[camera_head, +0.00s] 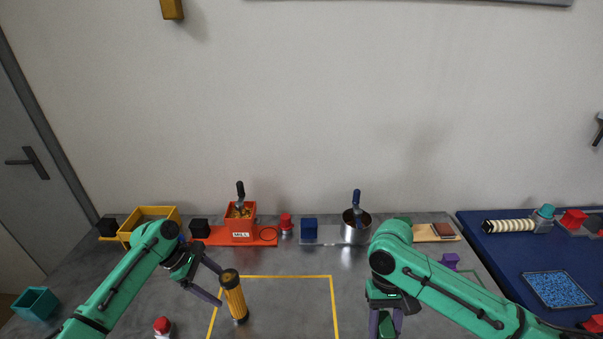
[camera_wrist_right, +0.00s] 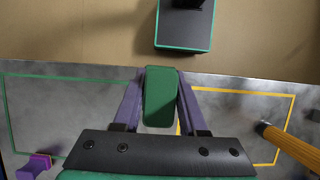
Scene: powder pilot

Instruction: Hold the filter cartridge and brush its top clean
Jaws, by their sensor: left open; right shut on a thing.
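The filter cartridge (camera_head: 235,300), a yellow cylinder with dark end caps, stands upright inside the yellow table outline at its left side. It also shows in the right wrist view (camera_wrist_right: 294,148) at the right edge. My left gripper (camera_head: 219,288) is open, its purple fingers pointing at the cartridge from the left, their tips close beside it. I cannot tell whether they touch it. My right gripper (camera_wrist_right: 160,97) is shut on a green block (camera_wrist_right: 160,96), probably the brush's handle. Its bristles are hidden. In the head view this gripper is partly cut off at the bottom.
A red-topped button (camera_head: 162,326) stands at the front left near my left arm. Along the back are a yellow bin (camera_head: 152,213), an orange mill (camera_head: 240,222) and a metal pot (camera_head: 356,226). A purple item (camera_head: 450,261) is at right. The yellow outline's middle is clear.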

